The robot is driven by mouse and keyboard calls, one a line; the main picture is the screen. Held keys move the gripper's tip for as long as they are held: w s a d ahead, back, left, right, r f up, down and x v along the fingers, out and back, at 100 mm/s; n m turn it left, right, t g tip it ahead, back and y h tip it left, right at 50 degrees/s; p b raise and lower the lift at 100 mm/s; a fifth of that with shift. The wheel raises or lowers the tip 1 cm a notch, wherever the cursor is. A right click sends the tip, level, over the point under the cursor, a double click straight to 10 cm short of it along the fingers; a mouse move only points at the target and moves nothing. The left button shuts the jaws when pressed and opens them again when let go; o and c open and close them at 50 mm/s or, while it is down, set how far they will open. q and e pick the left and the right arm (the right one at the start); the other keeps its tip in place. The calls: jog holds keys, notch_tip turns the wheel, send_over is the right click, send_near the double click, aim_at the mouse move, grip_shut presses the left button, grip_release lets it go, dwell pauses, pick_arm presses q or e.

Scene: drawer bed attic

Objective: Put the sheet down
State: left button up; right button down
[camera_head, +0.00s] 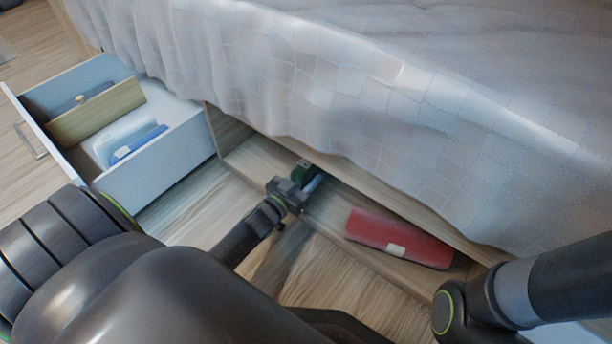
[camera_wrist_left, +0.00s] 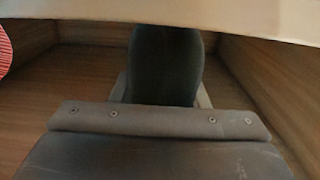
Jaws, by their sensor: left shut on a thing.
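My left gripper (camera_head: 308,182) reaches into the open compartment under the bed. It is shut on a dark green thing (camera_head: 300,171), which looks like the folded sheet and is mostly hidden by the gripper and the bed edge. In the left wrist view the dark sheet (camera_wrist_left: 166,65) stands out in front of the gripper, inside the wooden compartment. I cannot tell if it touches the compartment floor. The right gripper is out of view.
A red folded bundle with a pale tag (camera_head: 398,238) lies in the compartment (camera_head: 330,222) to the right. A pale bedcover (camera_head: 300,80) hangs over the compartment. An open white drawer (camera_head: 160,165) at the left holds a wooden divider and a white-and-blue item.

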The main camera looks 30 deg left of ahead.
pick_arm(q)
jog(key=o, duration=1.3)
jog(key=shift+r, duration=0.1)
jog(key=shift+o, duration=0.2)
jog(key=shift+r+p, duration=0.35)
jog(key=shift+r, duration=0.15)
jog(key=s+a+p, duration=0.1)
jog(key=s+p, duration=0.4)
jog(key=s, duration=0.7)
